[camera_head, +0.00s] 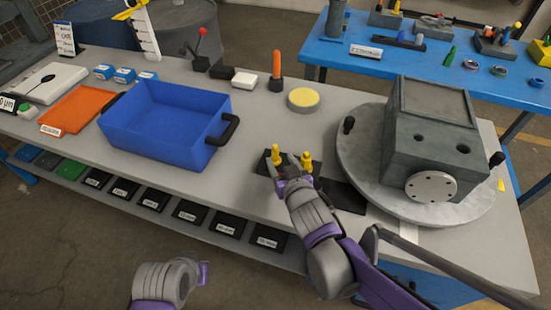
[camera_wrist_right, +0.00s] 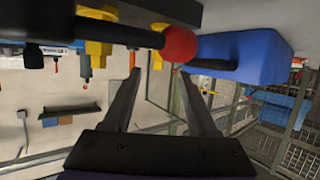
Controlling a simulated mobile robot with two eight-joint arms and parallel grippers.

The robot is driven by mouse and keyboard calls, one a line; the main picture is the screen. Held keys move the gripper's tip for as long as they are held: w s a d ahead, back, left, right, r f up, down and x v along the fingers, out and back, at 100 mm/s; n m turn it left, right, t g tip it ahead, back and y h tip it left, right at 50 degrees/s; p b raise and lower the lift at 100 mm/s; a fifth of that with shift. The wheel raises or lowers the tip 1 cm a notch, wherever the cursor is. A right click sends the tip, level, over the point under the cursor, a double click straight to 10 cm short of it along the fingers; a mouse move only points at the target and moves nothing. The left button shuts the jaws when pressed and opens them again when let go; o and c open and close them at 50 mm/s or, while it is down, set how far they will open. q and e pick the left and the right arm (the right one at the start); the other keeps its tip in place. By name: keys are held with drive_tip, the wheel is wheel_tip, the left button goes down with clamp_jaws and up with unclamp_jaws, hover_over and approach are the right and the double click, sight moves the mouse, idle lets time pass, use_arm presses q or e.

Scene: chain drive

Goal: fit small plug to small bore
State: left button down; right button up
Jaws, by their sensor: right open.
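Two yellow plugs, a left one (camera_head: 275,155) and a right one (camera_head: 306,159), stand upright on a black holder (camera_head: 316,167) near the table's front edge. I cannot tell which is smaller. My right gripper (camera_head: 288,172) is open just in front of them, partly covering the holder. The grey housing (camera_head: 432,110) has two dark bores, a left one (camera_head: 418,139) and a right one (camera_head: 464,149).
The housing rests on a round grey plate (camera_head: 365,165) with black knobs. A blue bin (camera_head: 165,120) stands left of the plugs. A yellow-topped disc (camera_head: 303,98) and an orange-handled tool (camera_head: 276,68) stand behind them. A red ball (camera_wrist_right: 180,43) shows close in the wrist view.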

sight(276, 150)
drive_tip(key=x, duration=0.3)
drive_tip(key=b+x, duration=0.1)
drive_tip(key=x, duration=0.3)
drive_tip(key=shift+w+r, duration=0.1)
drive_tip(key=shift+w, duration=0.25)
drive_tip(key=shift+c, duration=0.2)
clamp_jaws()
